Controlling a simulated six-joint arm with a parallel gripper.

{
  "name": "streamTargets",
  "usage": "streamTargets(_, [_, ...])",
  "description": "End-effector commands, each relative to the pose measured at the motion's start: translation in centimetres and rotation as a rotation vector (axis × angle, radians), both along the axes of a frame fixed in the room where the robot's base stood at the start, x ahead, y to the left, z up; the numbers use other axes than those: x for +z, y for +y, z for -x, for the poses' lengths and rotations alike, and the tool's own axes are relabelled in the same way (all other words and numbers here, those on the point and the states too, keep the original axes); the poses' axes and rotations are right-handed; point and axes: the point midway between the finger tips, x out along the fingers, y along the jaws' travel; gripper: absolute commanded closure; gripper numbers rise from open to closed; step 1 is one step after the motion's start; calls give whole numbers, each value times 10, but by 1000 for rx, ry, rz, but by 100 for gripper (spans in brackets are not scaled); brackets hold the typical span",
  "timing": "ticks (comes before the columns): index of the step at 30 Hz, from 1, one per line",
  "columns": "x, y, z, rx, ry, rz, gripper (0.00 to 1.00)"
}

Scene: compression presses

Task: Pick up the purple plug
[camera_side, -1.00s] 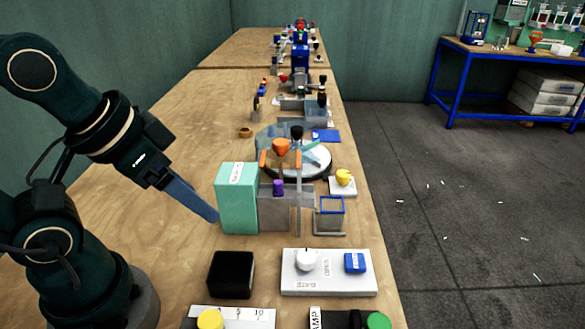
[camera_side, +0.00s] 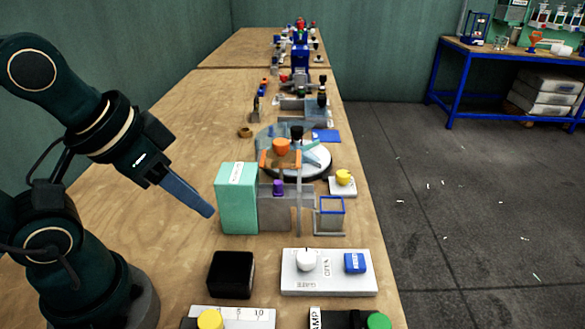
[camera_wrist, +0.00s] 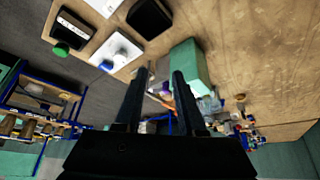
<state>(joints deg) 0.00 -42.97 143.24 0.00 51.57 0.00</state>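The purple plug (camera_side: 278,187) stands upright on top of a grey block (camera_side: 272,212), just right of the mint green box in the side view. In the wrist view the purple plug (camera_wrist: 165,89) appears small, beyond and between my fingers. My gripper (camera_side: 208,211) is left of the green box in the side view, pointing down and right, apart from the plug. In the wrist view my gripper (camera_wrist: 163,82) shows two dark fingers spread apart with nothing held between them.
The mint green box (camera_side: 236,200) stands between my gripper and the plug. An orange-topped press (camera_side: 281,147) is behind the plug. A blue-rimmed container (camera_side: 329,214) is to its right. A black box (camera_side: 231,273) and a white switch panel (camera_side: 328,273) lie in front.

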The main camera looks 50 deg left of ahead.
Motion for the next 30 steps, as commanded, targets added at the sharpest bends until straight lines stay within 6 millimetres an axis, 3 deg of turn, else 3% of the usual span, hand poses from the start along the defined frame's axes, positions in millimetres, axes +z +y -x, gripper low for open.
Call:
streamTargets(5, [0, 0, 0, 9, 0, 5, 61])
streamTargets(8, [12, 1, -9, 28, -33, 11, 61])
streamTargets(17, [38, 8, -73, 117, 4, 29, 61])
streamTargets(24, [21, 16, -131, 177, 96, 30, 61])
streamTargets(30, [-7, 21, -153, 193, 177, 24, 61])
